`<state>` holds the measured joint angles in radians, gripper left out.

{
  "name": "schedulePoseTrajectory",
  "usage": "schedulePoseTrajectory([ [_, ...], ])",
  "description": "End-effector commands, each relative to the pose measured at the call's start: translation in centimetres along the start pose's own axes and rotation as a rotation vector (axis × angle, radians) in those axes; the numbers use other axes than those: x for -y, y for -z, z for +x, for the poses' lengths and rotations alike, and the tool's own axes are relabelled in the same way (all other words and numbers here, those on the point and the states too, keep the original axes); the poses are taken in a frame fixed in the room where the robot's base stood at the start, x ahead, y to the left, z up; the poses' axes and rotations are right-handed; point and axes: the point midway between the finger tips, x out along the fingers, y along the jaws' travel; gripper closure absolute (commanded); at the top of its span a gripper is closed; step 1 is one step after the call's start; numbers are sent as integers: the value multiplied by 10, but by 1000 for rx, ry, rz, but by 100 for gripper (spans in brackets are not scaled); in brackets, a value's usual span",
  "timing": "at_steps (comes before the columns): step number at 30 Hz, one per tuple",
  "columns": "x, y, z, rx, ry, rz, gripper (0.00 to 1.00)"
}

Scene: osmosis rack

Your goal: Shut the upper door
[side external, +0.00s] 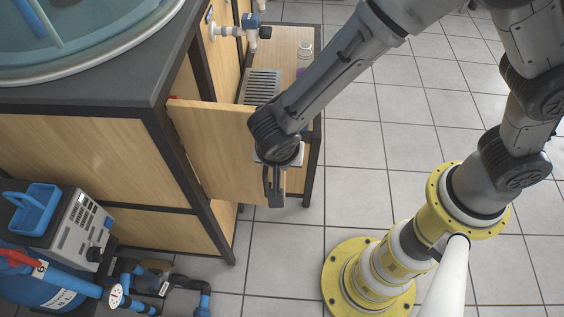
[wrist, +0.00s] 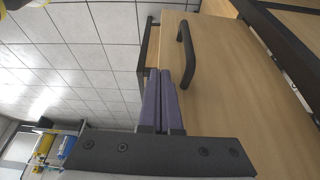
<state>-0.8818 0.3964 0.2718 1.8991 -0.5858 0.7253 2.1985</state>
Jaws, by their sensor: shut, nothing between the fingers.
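The upper door (side external: 212,145) is a light wooden panel that stands open, swung out from the dark-framed rack. In the wrist view the door (wrist: 235,85) fills the right side, with its black bar handle (wrist: 190,55) near the free edge. My gripper (side external: 273,203) hangs in front of the door's right edge in the side view. In the wrist view my gripper's fingers (wrist: 163,72) are together, empty, and point past the free edge beside the handle. I cannot tell whether they touch the door. The handle is hidden in the side view.
A shelf unit (side external: 312,125) with a slotted rack (side external: 261,87) stands behind the door. A blue-topped grey device (side external: 70,225) and a blue tank (side external: 40,285) sit at the lower left. The tiled floor (side external: 400,125) right of the rack is mostly clear.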

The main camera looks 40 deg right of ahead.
Motion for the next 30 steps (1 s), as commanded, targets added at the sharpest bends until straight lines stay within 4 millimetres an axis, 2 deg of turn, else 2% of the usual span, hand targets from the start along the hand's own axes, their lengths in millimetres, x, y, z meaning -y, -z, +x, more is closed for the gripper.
schedulePoseTrajectory([
  [5,-1,6,2,0,9,-21,100],
  [11,-2,25,9,0,41,-99,100],
  [20,6,77,30,-1,134,-330,100],
  [30,28,125,50,0,231,-569,100],
])
